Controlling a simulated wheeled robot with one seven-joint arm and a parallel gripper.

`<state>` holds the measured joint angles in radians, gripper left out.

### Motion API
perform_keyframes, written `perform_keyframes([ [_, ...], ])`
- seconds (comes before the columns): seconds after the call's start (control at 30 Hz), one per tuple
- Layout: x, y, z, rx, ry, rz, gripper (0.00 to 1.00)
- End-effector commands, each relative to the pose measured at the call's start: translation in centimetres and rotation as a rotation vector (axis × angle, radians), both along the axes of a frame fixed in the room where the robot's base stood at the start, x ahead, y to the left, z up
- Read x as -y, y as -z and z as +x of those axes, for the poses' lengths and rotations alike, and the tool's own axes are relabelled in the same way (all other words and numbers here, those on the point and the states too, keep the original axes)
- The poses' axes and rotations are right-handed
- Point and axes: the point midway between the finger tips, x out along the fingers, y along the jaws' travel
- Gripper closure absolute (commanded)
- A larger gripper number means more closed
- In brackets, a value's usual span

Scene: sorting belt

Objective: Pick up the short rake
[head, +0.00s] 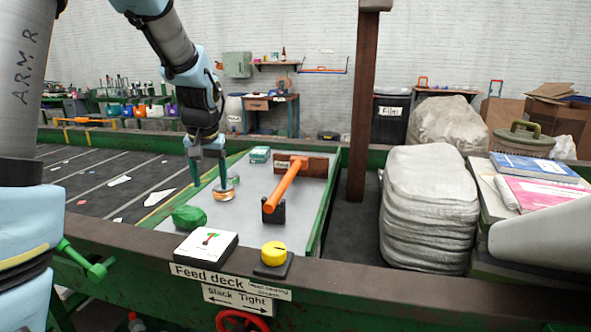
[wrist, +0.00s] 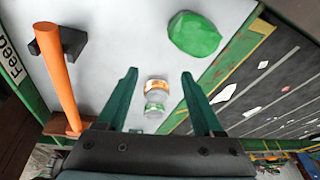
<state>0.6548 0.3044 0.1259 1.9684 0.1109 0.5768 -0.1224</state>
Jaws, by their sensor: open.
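The short rake has an orange handle (head: 284,188) and a brown head at its far end. The handle's near end rests in a black cradle (head: 274,212) on the grey feed deck (head: 240,228). In the wrist view the rake (wrist: 58,75) lies left of my fingers, its head partly hidden behind the gripper body. My gripper (head: 209,183) is open and points down over the deck, left of the rake and apart from it. In the wrist view nothing is held between the fingertips (wrist: 158,74); a small round container (wrist: 157,87) shows beyond them.
A green lump (head: 189,217) lies at the deck's near left. A white panel (head: 207,246) and yellow knob (head: 274,254) are on the front rail. A dark belt (head: 95,175) runs left; a brown post (head: 362,110) stands right.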

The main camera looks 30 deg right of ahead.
Motion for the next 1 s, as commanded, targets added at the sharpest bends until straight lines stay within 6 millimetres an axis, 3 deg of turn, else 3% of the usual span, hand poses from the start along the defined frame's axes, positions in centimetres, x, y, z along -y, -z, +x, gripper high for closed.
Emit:
perform_keyframes([
  [0.03, 4.5, -0.8, 0.5, 0.023, 0.063, 0.008, 0.32],
  [0.1, 9.3, -1.8, 0.7, 0.052, 0.125, 0.019, 0.32],
  [0.2, 15.0, -3.0, 0.2, 0.089, 0.194, 0.029, 0.32],
  [0.33, 19.7, -4.0, -0.8, 0.123, 0.251, 0.035, 0.32],
  [0.5, 21.8, -3.5, -0.9, 0.136, 0.273, 0.04, 0.32],
  [0.7, 22.1, -0.8, 0.4, 0.135, 0.272, 0.04, 0.32],
  [1.0, 22.3, 1.3, 1.5, 0.137, 0.273, 0.038, 0.32],
])
